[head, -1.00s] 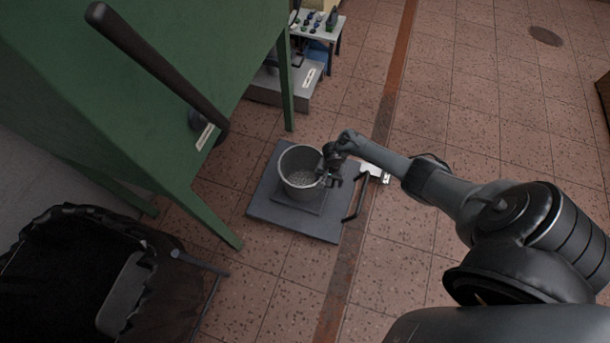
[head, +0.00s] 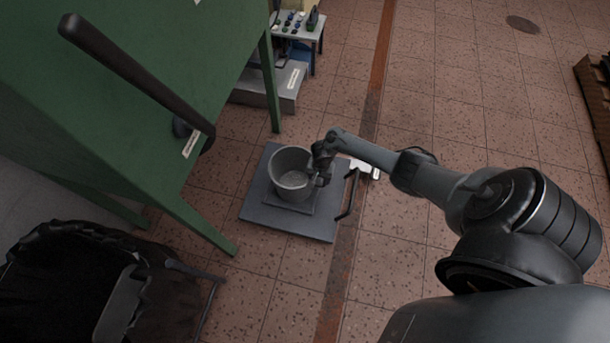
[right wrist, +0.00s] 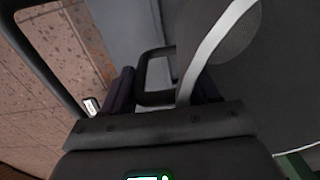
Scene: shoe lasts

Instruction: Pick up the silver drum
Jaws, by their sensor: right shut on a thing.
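The silver drum (head: 288,176) is an open grey bucket on a dark grey platform (head: 262,217) on the floor. In the head view it looks tilted, with its mouth toward the upper left. My right gripper (head: 318,175) is at the drum's right side and is shut on it. In the right wrist view the pale rim (right wrist: 212,48) of the drum runs down to the jaws, and a dark handle loop (right wrist: 155,75) sits between the fingers. Whether the jaws hold the handle or the rim I cannot tell. My left gripper is not in view.
A green table (head: 150,60) stands at the left, its leg close to the platform. A dark bin (head: 65,270) is at the lower left. A dark bar handle (head: 347,196) rises at the platform's right. Open tiled floor lies to the right.

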